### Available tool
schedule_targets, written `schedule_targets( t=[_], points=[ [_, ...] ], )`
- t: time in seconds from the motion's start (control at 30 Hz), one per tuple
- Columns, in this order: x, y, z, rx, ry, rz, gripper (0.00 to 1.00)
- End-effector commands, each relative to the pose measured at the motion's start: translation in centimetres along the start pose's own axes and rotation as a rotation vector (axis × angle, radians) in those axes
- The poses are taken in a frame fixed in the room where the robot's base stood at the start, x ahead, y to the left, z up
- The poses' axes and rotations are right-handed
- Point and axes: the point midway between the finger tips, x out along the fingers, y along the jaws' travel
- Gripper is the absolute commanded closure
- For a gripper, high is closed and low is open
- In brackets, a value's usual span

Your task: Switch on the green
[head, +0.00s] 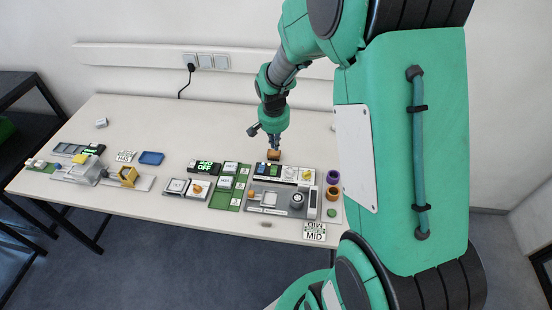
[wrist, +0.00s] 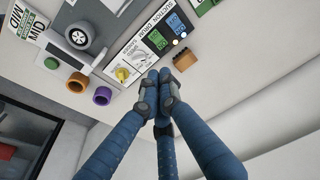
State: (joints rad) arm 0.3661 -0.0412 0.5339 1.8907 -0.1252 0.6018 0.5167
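The control panel (wrist: 150,35) in the wrist view has a white face marked with drum lettering, a green display (wrist: 154,42), a blue display (wrist: 175,22) and a yellow knob (wrist: 122,74). In the head view the panel's yellow knob (head: 306,175) shows at its right end. A small round green piece (wrist: 51,63) sits beside the cups, and also shows in the head view (head: 331,213). Which green thing is meant, I cannot tell. My gripper (wrist: 158,76) has its fingertips together with nothing visible between them, near the panel's edge. In the head view it points down (head: 274,142) above a brown block.
The brown block (wrist: 185,60) lies close to the fingertips. An orange cup (wrist: 78,82) and a purple cup (wrist: 102,95) stand beside the panel. Green boards with white boxes (head: 226,183) and a grey machine (head: 85,170) stand further left. The table's back left is mostly clear.

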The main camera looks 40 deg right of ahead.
Motion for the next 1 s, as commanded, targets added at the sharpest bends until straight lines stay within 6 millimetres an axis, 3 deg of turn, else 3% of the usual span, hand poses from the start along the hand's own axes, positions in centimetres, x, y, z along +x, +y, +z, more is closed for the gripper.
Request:
schedule_targets(
  t=[0.37,1.0],
  points=[
    [2.9,0.0,0.1,0.0,-0.002,0.001,1.0],
    [12.5,0.1,0.1,0.0,-0.002,0.001,1.0]
  ],
)
